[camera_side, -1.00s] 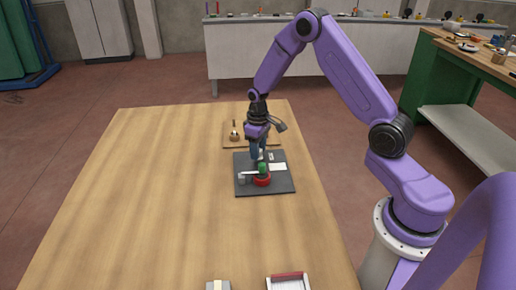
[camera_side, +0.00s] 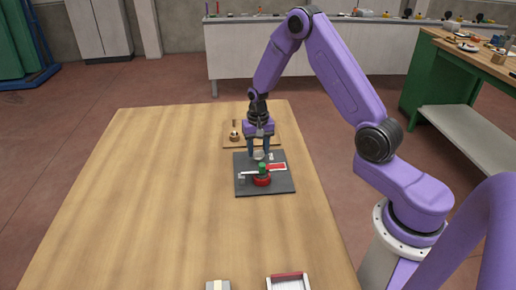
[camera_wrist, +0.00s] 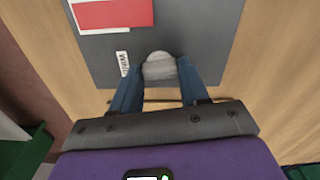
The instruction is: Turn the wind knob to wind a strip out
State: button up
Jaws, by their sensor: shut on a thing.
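The wind knob (camera_wrist: 160,65) is a round grey knob on the dark grey plate (camera_wrist: 205,22), beside a white label reading WIND (camera_wrist: 123,64). My gripper (camera_wrist: 158,78) has its two blue fingers on either side of the knob and is shut on it. In the side view, my gripper (camera_side: 259,150) points down at the back part of the plate (camera_side: 278,186), with the knob (camera_side: 259,156) between its fingers.
A red-edged tray (camera_side: 289,283) and a grey block (camera_side: 217,285) are at the near edge. The table's left is clear.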

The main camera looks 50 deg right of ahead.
aim_at(258, 151)
jog(key=shift+m, duration=0.6)
jog(key=o, duration=1.1)
jog(key=shift+c, duration=0.2)
notch_tip(258, 151, up, 18)
jog(key=shift+f, duration=0.25)
